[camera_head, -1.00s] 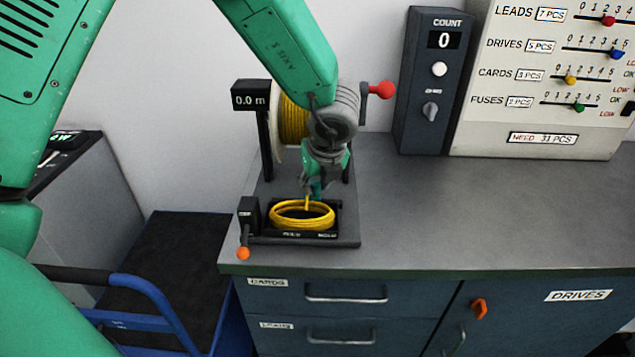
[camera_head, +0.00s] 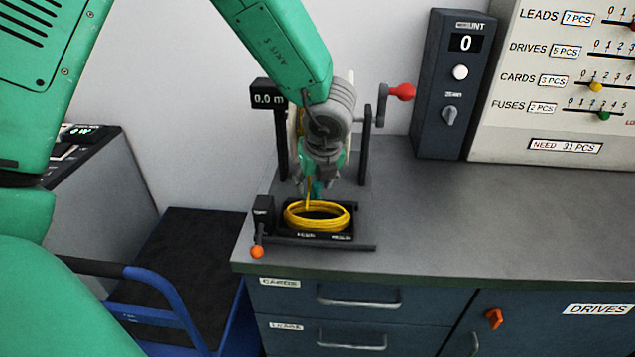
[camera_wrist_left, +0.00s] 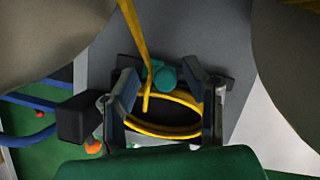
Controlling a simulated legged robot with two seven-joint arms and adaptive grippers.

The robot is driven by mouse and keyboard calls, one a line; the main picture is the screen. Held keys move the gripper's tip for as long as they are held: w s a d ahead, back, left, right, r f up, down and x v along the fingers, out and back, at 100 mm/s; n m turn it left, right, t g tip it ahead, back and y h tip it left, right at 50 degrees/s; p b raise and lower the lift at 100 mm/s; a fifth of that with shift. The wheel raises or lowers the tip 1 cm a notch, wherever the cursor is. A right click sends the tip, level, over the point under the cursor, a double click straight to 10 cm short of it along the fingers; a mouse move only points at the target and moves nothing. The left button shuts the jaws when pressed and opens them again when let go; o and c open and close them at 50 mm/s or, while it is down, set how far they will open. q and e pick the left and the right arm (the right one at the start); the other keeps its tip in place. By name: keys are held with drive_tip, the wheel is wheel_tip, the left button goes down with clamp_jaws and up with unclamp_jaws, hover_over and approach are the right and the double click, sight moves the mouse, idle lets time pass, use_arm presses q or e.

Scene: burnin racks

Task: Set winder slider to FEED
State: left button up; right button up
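The winder (camera_head: 366,150) stands at the counter's left end, with a black post frame, a "0.0 m" display (camera_head: 268,97) and a red-knobbed crank (camera_head: 400,92). A yellow wire coil (camera_head: 318,216) lies in its front tray; it also shows in the wrist view (camera_wrist_left: 165,131). An orange ball knob (camera_head: 257,252) sits at the tray's front left, below a black block (camera_head: 263,212). I cannot tell which part is the slider; labels are unreadable. My left gripper (camera_head: 316,190) is above the coil. In the wrist view its fingers (camera_wrist_left: 162,85) are apart, with a teal piece (camera_wrist_left: 160,75) beyond them. My right gripper is not in view.
A dark count box (camera_head: 450,85) reading 0 and a white board (camera_head: 545,90) with colored sliders stand at the back right. The counter's middle (camera_head: 450,210) is clear. Drawers (camera_head: 350,310) are below. A blue cart (camera_head: 175,300) stands at left.

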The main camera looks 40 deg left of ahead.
use_arm(q)
drive_tip(key=v, duration=1.2)
drive_tip(key=shift+w+a, duration=0.1)
